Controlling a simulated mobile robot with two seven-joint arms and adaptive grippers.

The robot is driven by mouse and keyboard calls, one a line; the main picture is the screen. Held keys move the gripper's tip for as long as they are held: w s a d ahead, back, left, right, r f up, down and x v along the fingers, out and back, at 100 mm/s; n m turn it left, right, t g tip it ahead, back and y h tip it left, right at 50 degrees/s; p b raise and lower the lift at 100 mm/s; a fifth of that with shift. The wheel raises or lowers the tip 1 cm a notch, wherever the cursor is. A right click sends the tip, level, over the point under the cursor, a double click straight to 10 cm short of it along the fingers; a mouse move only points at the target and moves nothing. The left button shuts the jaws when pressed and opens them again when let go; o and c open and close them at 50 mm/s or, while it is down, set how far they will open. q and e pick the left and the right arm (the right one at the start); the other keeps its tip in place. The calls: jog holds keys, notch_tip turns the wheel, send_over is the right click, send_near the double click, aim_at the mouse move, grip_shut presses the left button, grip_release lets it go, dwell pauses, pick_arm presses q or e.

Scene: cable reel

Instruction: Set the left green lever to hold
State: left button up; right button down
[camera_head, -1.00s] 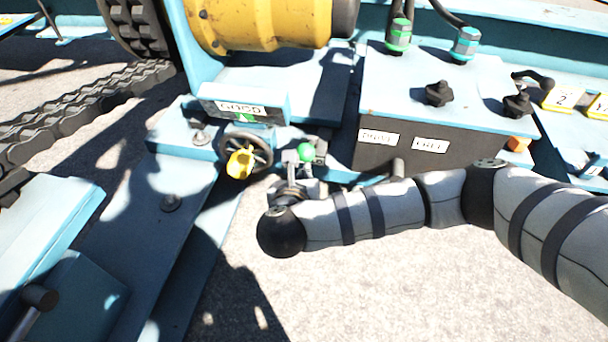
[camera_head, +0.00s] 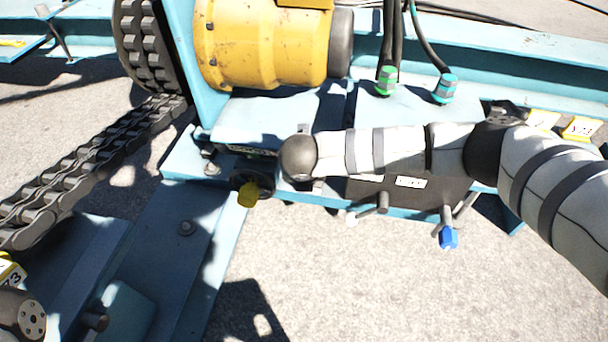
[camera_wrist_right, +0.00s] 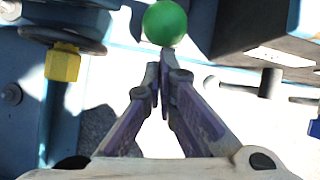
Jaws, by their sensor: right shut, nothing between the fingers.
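A green ball knob (camera_wrist_right: 165,23), the lever's head, shows at the top of the right wrist view. My right gripper (camera_wrist_right: 162,66) has its purple fingers together, with the tips at the knob's lower edge; I cannot tell whether they touch it. My left gripper is not in view.
A handwheel with a yellow grip (camera_head: 248,194) is just left of my right wrist. A dark control box (camera_head: 440,191) with a blue-ended handle (camera_head: 448,238) stands on the right. A yellow drum (camera_head: 265,45) stands behind. The pale ground in front is open.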

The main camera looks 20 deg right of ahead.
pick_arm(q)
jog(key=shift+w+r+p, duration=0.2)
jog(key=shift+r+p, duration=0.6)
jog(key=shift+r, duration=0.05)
pick_arm(e)
jog(key=shift+w+d+r, duration=0.5)
jog(key=shift+w, duration=0.25)
jog(key=shift+w+d+r, duration=0.5)
jog(key=shift+w+d, duration=0.05)
jog(key=shift+w, duration=0.15)
jog(key=shift+w+d+r, duration=0.5)
jog(key=shift+w, duration=0.25)
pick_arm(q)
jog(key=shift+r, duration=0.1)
